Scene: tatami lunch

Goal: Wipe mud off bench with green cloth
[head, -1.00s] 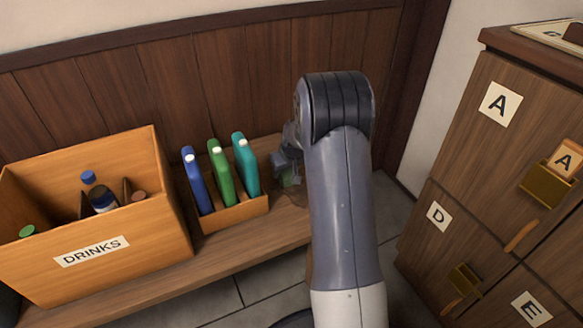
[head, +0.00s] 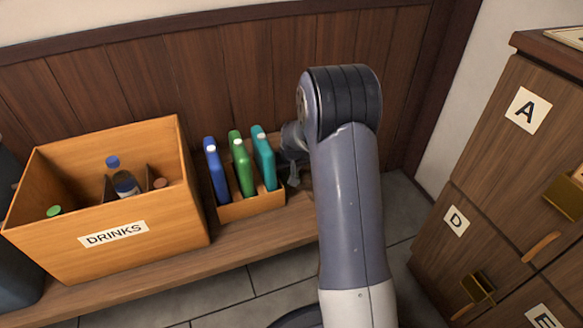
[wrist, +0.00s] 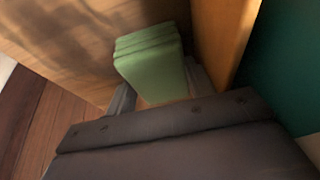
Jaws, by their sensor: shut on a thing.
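My gripper (wrist: 160,92) is shut on the green cloth (wrist: 150,60), a folded pale green block between its fingers in the wrist view. In the head view my gripper (head: 293,165) is small and partly hidden behind my arm, just right of the bottle rack; I cannot make out the cloth there. The wooden bench (head: 210,262) runs along the wall, and its surface shows close to the cloth in the wrist view (wrist: 75,45). Whether the cloth touches the bench is unclear.
The DRINKS box (head: 165,222) fills the bench further left. Labelled cabinets (head: 500,150) stand at right, with floor between.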

